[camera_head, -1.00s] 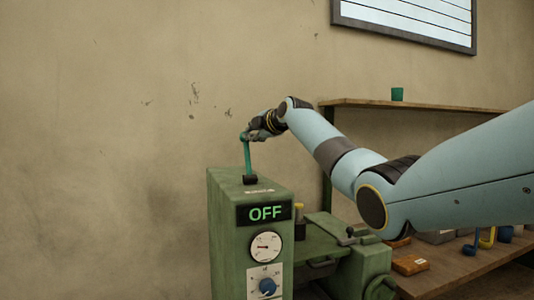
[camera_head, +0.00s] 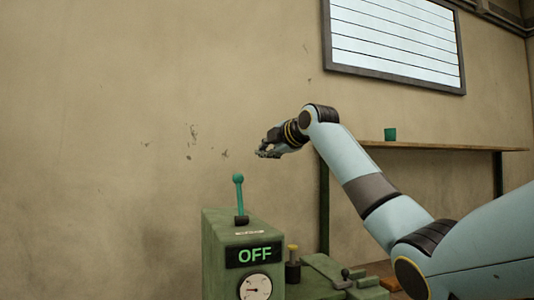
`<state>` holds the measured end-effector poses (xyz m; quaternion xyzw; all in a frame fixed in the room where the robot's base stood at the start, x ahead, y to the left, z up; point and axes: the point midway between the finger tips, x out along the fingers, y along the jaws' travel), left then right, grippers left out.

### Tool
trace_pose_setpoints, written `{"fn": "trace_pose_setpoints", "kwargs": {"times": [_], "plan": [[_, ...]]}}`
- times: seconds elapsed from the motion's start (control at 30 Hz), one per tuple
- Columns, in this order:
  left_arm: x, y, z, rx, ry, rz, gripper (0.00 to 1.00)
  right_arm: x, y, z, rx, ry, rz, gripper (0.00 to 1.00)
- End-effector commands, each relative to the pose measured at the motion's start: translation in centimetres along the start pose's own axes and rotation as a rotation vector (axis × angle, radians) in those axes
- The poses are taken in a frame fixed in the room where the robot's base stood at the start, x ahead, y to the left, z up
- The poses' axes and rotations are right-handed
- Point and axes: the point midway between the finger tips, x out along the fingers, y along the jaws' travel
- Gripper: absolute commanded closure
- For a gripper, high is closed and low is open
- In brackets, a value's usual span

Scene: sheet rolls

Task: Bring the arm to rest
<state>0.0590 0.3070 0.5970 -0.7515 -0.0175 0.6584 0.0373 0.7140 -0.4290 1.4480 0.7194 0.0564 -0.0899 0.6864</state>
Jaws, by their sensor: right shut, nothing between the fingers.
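My right arm (camera_head: 350,165) comes in from the right side of the view. My right gripper (camera_head: 263,152) is shut and empty, up and to the right of the green lever (camera_head: 239,192) and clear of it. The lever stands nearly upright on top of the green machine (camera_head: 220,240), whose display (camera_head: 254,255) reads OFF. My left gripper is not in view.
A round gauge (camera_head: 256,287) sits below the display. A wall shelf (camera_head: 440,147) holds a green cup (camera_head: 390,134). The wall left of the machine is bare.

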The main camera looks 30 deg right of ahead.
Motion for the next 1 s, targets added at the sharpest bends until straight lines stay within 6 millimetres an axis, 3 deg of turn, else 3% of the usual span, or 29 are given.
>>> {"fn": "trace_pose_setpoints", "kwargs": {"times": [0.3, 0.63, 0.73, 0.87, 0.97, 1.0], "plan": [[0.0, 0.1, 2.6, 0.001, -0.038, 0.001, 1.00, -0.7, 0.2, -0.1, 0.000, 0.001, -0.002, 1.00], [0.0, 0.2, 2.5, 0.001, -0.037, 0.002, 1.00, -0.6, 0.2, -0.1, 0.000, 0.001, -0.002, 1.00], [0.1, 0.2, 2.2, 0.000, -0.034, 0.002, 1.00, -0.6, -0.8, -0.3, 0.011, 0.002, -0.015, 1.00], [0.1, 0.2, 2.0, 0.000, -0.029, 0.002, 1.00, -0.6, -6.0, -1.9, 0.074, 0.006, -0.089, 1.00], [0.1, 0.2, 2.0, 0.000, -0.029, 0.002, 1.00, -1.4, -13.3, -3.9, 0.174, -0.004, -0.191, 1.00], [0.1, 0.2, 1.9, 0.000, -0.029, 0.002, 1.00, -2.2, -16.5, -4.8, 0.223, -0.013, -0.237, 1.00]]}}
